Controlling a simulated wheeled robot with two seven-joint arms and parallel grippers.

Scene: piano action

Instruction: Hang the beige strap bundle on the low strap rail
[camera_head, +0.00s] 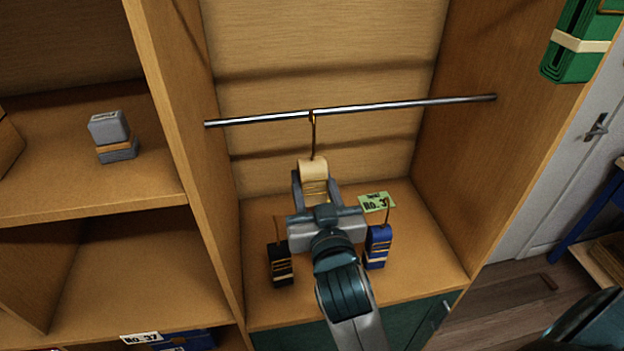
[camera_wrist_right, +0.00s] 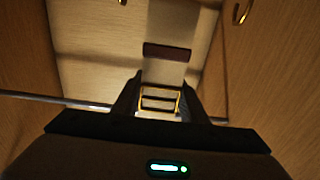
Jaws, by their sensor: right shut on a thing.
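The beige strap bundle (camera_head: 313,170) has a thin hook rising from its top. In the head view the hook's upper end meets the metal strap rail (camera_head: 400,106); I cannot tell whether it bears the weight. My right gripper (camera_head: 315,188) is shut on the bundle from the front, just below the rail. In the right wrist view the bundle (camera_wrist_right: 167,72) shows with a gold buckle and dark band between the fingers (camera_wrist_right: 160,100). Part of the rail (camera_wrist_right: 50,101) shows at the left there. My left gripper is not in view.
A black bundle (camera_head: 280,264) and a blue bundle (camera_head: 378,246), both with hooks, stand below on the compartment floor. A green label (camera_head: 376,202) lies behind them. A grey bundle (camera_head: 112,137) sits on the left shelf. Wooden side walls bound the compartment; the rail is otherwise bare.

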